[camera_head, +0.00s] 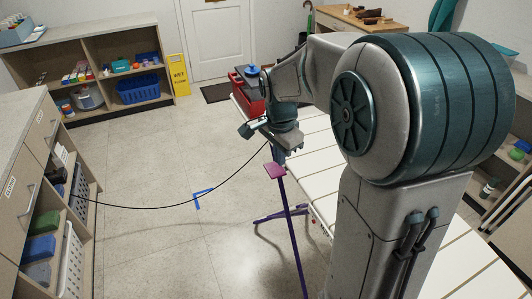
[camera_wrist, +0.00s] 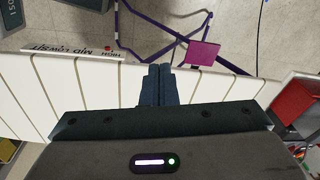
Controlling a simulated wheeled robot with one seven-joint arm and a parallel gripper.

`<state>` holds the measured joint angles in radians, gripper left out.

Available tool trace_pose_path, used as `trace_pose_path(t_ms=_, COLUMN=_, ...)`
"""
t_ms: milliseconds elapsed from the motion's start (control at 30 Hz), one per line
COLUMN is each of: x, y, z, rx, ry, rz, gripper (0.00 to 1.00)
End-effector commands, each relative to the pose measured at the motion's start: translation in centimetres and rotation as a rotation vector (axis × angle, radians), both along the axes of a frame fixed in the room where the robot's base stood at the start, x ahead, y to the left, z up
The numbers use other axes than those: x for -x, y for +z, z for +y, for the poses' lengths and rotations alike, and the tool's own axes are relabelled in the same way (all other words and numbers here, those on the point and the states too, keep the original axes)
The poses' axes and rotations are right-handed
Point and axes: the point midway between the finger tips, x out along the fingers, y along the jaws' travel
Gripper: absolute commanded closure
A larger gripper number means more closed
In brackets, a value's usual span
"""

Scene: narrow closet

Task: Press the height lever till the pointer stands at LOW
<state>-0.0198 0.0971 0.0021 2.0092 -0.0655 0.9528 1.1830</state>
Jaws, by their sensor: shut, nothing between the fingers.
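The height lever looks like a purple post with a flat purple pad (camera_head: 275,171) on top, which also shows in the wrist view (camera_wrist: 203,53). My gripper (camera_wrist: 157,85) is shut and empty, its fingertips pointing toward the floor side. In the head view my gripper (camera_head: 284,152) hangs just above the pad; whether they touch cannot be told. In the wrist view the pad lies ahead and right of the fingertips, apart in the picture. A scale plate (camera_wrist: 73,49) with upside-down words, HIGH, MID and LOW among them, is on the white slatted edge. A red mark (camera_wrist: 108,48), seemingly the pointer, is by HIGH.
A white slatted bed or bench (camera_head: 400,262) runs under my arm. Purple legs (camera_head: 280,215) spread on the floor. A black cable (camera_head: 170,207) crosses the left floor, near blue tape (camera_head: 199,199). A red box (camera_wrist: 296,103) is at the wrist view's right.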

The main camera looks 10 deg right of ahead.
Motion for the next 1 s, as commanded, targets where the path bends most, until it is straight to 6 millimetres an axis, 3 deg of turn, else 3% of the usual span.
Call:
trace_pose_path(t_ms=200, x=-5.8, y=-1.9, z=0.1, rx=-0.003, ry=-0.364, rz=0.037, gripper=1.0)
trace_pose_path(t_ms=400, x=-9.6, y=-4.3, z=0.1, rx=0.008, ry=-0.652, rz=0.053, gripper=1.0)
trace_pose_path(t_ms=633, x=-11.6, y=-6.1, z=0.2, rx=0.018, ry=-0.821, rz=0.056, gripper=1.0)
trace_pose_path(t_ms=1000, x=-11.8, y=-6.3, z=0.2, rx=0.019, ry=-0.845, rz=0.055, gripper=1.0)
